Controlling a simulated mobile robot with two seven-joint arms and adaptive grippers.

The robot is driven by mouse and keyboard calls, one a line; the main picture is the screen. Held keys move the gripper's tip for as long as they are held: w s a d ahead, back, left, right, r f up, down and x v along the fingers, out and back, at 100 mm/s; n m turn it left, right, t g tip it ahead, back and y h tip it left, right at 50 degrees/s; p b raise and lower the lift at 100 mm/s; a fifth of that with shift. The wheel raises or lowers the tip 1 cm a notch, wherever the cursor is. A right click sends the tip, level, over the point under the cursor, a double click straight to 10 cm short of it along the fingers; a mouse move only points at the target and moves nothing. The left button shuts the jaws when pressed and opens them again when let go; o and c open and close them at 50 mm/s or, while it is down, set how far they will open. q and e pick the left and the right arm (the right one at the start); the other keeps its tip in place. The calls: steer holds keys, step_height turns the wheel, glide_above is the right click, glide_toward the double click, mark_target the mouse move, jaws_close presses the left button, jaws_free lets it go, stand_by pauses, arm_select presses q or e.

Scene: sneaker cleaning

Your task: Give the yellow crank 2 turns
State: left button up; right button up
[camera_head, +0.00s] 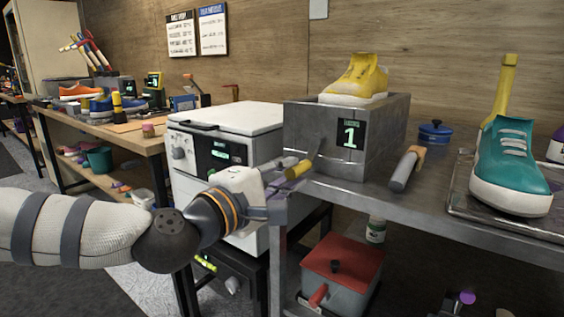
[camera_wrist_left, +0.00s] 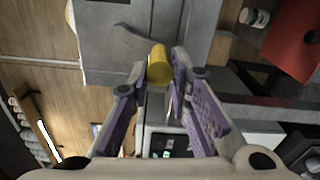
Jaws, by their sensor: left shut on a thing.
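The yellow crank (camera_head: 298,169) sticks out at the front left of a grey metal basin (camera_head: 378,125). A thin grey crank arm runs from its handle toward the basin. A small display (camera_head: 350,136) on the basin front shows a green 1. My left gripper (camera_head: 286,181) is shut on the crank's yellow handle. In the left wrist view, the handle (camera_wrist_left: 159,64) sits between the purple-padded fingers (camera_wrist_left: 158,80), its round end showing. The fingers hide part of the handle. My right gripper is not in view.
A yellow sneaker (camera_head: 357,82) sits in the basin. A grey-handled tool (camera_head: 405,170) and a teal sneaker (camera_head: 510,165) are to its right on the metal bench. A white machine (camera_head: 232,118) stands close behind my left arm. A red-lidded box (camera_head: 342,262) is below.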

arm_select(q)
steer(key=shift+o, duration=1.1)
steer(key=shift+w+a+r+p, duration=0.15)
steer(key=shift+w+a+r, duration=0.1)
steer(key=shift+r, duration=0.25)
steer(key=shift+w+a+r+p, duration=0.15)
steer(key=shift+w+a+r, duration=0.1)
steer(key=shift+r, duration=0.25)
steer(key=shift+s, duration=0.1)
steer(key=shift+c, duration=0.4)
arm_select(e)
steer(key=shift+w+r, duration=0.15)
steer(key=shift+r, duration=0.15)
arm_select(q)
steer(key=shift+c, duration=0.6)
steer(key=shift+w+a+r+p, duration=0.3)
steer(key=shift+a+r+p, duration=0.1)
steer(key=shift+r, duration=0.2)
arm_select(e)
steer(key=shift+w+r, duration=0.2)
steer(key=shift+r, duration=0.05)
arm_select(q)
steer(key=shift+a+r+p, duration=0.1)
steer(key=shift+r+p, duration=0.35)
steer(key=shift+r, duration=0.3)
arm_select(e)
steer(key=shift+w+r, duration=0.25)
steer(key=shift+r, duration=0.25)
